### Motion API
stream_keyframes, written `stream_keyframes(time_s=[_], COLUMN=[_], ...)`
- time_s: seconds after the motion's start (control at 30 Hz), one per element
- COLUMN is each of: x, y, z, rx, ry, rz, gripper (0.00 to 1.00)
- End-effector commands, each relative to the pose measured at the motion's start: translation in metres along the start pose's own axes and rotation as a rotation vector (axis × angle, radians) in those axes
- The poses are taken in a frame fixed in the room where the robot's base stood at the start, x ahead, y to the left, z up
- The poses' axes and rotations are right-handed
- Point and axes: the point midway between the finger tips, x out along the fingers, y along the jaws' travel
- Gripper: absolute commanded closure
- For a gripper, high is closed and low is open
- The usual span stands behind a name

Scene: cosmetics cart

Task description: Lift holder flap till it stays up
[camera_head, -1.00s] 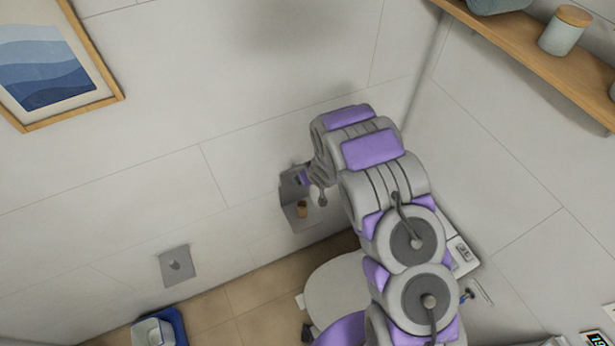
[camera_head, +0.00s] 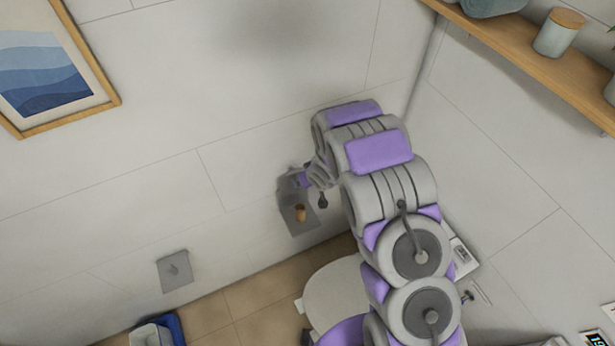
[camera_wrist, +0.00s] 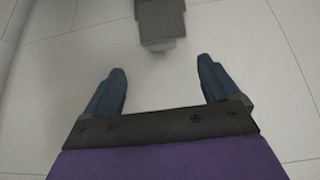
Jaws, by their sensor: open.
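The grey wall holder (camera_head: 291,219) is in the middle of the head view, with a small brown core (camera_head: 300,214) showing on it. Its upper part lies beside the end of my arm and is partly hidden, so the flap's exact angle cannot be told. In the wrist view, a grey piece that looks like part of the holder (camera_wrist: 160,22) hangs in from the top edge, beyond the fingertips. My gripper (camera_wrist: 162,84) is open, its two blue fingers wide apart with only pale wall between them. The fingers cannot be made out in the head view.
A toilet (camera_head: 337,291) stands below my arm. A grey wall plate (camera_head: 174,270) is left of the holder, above a blue bin (camera_head: 173,325). A wooden shelf (camera_head: 530,52) is at upper right. The wall left of the holder is mostly clear.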

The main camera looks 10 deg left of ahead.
Motion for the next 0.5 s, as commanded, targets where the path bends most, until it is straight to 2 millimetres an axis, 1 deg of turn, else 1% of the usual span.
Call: stream_keyframes(time_s=[0.27,0.37,0.5], x=[-0.004,-0.012,-0.029], y=[0.001,0.001,0.0], z=[0.0,0.001,0.0], rx=[0.0,0.001,0.001], ry=[0.0,-0.001,0.002], rz=[0.001,0.001,0.001], gripper=[0.11,0.11,0.11])
